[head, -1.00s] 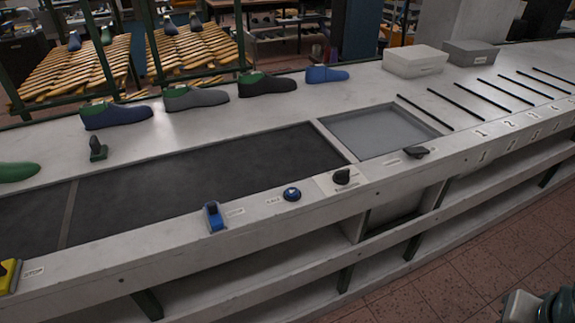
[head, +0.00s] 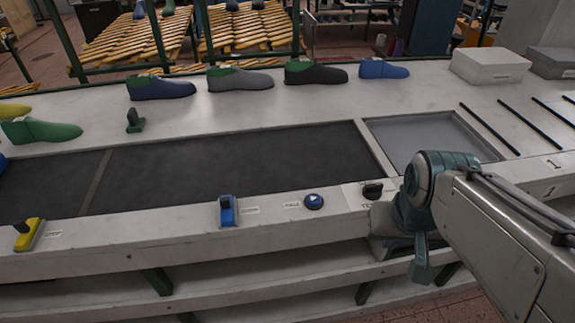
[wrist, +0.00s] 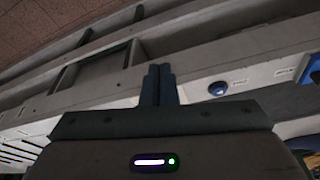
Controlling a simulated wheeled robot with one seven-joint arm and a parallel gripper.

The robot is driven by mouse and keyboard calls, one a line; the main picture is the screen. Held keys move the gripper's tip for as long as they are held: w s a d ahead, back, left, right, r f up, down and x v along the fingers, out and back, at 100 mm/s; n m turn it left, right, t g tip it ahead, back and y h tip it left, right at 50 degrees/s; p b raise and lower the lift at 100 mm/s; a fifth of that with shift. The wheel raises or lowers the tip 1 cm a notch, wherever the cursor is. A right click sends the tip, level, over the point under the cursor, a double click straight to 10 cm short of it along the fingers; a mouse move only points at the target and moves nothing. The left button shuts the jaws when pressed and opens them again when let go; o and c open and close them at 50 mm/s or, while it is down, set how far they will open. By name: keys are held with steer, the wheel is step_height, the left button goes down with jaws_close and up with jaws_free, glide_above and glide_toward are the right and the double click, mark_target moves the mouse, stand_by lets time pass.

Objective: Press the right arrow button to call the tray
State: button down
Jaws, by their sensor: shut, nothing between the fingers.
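The round blue button (head: 314,201) with a white right-pointing arrow is set in the counter's front ledge, right of centre in the head view. It also shows in the wrist view (wrist: 218,88), right of the fingers, where the arrow is too small to read. My gripper (wrist: 160,70) has its two fingers together, with nothing between them. It is apart from the button. In the head view my arm comes in from the right and its wrist is over the ledge, right of the button; the fingertips cannot be made out there.
A black knob (head: 373,191) sits between the button and my wrist. A blue switch (head: 228,211) is left of the button and a yellow switch (head: 28,234) further left. Behind lies a dark belt (head: 230,160) and a grey tray recess (head: 425,138). Shoe lasts line the back.

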steer(key=n+t+h+p, duration=0.4)
steer(key=n+h+p, duration=0.2)
steer(key=n, duration=1.3)
glide_above(311, 201)
steer(key=shift+w+a+r, duration=0.1)
steer(key=shift+r, duration=0.15)
step_height(311, 201, down, 8)
steer(key=b, duration=0.5)
steer(key=shift+r, duration=0.1)
steer(key=shift+f+b, duration=0.5)
steer(key=shift+b, duration=0.25)
